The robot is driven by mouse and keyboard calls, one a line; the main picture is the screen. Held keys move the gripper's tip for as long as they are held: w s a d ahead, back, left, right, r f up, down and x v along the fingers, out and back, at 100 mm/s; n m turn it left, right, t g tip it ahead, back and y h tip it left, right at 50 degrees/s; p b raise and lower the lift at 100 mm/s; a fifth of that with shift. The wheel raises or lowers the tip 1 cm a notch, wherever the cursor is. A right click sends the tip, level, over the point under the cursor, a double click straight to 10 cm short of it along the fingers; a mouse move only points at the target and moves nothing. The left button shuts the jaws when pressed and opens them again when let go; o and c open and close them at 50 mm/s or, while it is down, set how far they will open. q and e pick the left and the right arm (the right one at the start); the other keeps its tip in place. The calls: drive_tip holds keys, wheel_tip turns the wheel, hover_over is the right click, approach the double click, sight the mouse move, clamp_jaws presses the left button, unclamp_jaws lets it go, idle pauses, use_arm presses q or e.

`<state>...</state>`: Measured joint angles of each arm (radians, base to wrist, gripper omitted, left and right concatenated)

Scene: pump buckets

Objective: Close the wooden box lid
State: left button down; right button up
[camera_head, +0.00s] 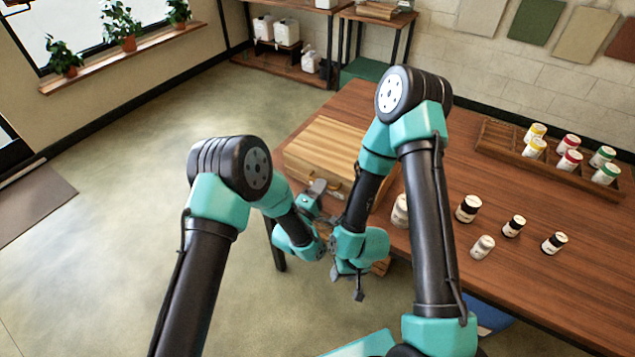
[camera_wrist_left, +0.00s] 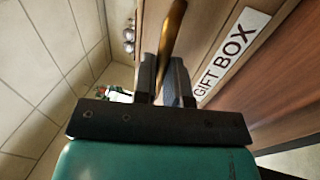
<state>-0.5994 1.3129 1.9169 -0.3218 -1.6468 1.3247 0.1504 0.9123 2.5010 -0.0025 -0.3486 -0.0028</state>
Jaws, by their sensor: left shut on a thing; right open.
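The wooden box (camera_head: 315,135) has a slatted light-wood lid and stands on the table's near left end. The slatted lid lies about flat over the box; I cannot tell whether it is fully seated. In the left wrist view a brass handle (camera_wrist_left: 173,28) runs between my left fingers, and the box's front (camera_wrist_left: 212,25) bears a white GIFT BOX label (camera_wrist_left: 232,52). My left gripper (camera_head: 318,188) is at the box's front and shut on the handle; it also shows in the left wrist view (camera_wrist_left: 166,75). My right gripper (camera_head: 350,282) is open and empty, pointing down in front of the table edge.
The brown table (camera_head: 430,155) holds several white jars, including one with a black lid (camera_head: 468,208), right of my arms. A wooden tray (camera_head: 500,148) with several coloured-lid jars is at the back right. Open floor (camera_head: 110,240) lies left of the table.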

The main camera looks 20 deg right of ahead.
use_arm(q)
drive_tip(key=shift+s+f, duration=0.2)
drive_tip(key=shift+f, duration=0.5)
drive_tip(key=c, duration=1.4)
unclamp_jaws()
drive_tip(key=shift+c, duration=0.2)
drive_tip(key=v, duration=1.7)
drive_tip(key=shift+a+r, duration=0.2)
drive_tip(key=shift+r, duration=0.15)
